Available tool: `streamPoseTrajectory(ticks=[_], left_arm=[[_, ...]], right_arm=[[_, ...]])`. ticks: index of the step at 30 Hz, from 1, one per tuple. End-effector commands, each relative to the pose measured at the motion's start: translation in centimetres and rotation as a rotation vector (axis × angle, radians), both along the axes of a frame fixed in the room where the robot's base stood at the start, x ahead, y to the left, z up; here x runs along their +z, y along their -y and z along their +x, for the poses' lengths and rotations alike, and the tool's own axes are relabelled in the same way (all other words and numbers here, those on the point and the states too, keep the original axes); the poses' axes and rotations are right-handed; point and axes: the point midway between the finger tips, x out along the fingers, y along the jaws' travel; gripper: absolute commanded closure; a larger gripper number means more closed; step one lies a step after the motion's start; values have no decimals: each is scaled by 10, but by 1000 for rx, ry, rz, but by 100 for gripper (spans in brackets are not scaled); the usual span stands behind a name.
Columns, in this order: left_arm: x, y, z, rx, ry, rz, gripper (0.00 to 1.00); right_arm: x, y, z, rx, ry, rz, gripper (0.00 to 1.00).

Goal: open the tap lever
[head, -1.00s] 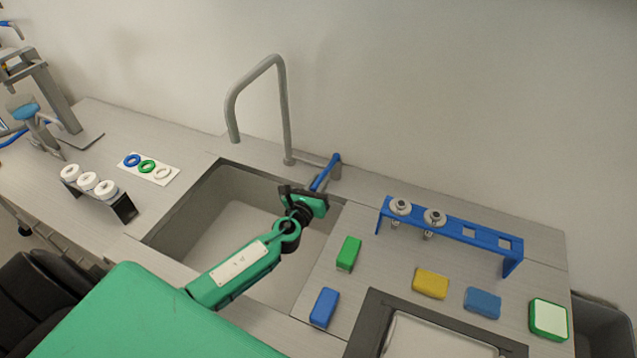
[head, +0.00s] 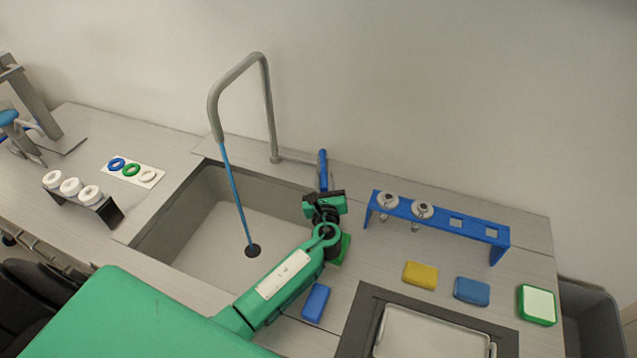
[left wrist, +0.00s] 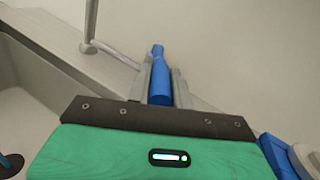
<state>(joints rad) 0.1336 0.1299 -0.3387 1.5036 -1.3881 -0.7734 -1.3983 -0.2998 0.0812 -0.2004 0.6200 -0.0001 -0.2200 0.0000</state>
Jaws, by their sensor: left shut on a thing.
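The grey tap (head: 268,105) stands at the back edge of the sink (head: 180,215). A blue stream of water (head: 234,190) runs from its spout down to the dark drain. The blue tap lever (head: 323,168) is to the right of the tap's base. My left gripper (head: 324,192) is at the lever, at the sink's back right corner. In the left wrist view the blue lever (left wrist: 158,80) lies between the two grey fingers (left wrist: 160,88), which are shut on it. My right gripper is not in view.
A blue rack (head: 440,220) with two metal nozzles stands right of the gripper. Yellow (head: 420,273) and blue (head: 472,290) blocks lie in front of it. A green block is partly hidden by my left arm. White rings on a black stand (head: 75,192) are at left.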

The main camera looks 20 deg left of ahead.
Motion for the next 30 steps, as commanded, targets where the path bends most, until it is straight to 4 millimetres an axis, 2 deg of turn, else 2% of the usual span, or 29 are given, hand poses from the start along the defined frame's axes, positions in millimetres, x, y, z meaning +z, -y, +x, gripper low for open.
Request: streamPoseTrajectory(ticks=[9,10,12,13,23,26,30], left_arm=[[1,0,1,4,2,0,100],[1,0,1,4,2,0,73],[1,0,1,3,1,-1,59],[1,0,0,3,1,-1,57],[0,2,-3,3,0,-1,57],[-2,6,-11,3,-1,-2,57],[-4,17,-34,1,-1,-4,57]], right_arm=[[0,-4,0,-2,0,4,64],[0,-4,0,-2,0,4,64],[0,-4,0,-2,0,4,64],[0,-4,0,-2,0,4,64],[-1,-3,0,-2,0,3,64],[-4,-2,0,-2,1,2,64],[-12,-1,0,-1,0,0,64]])
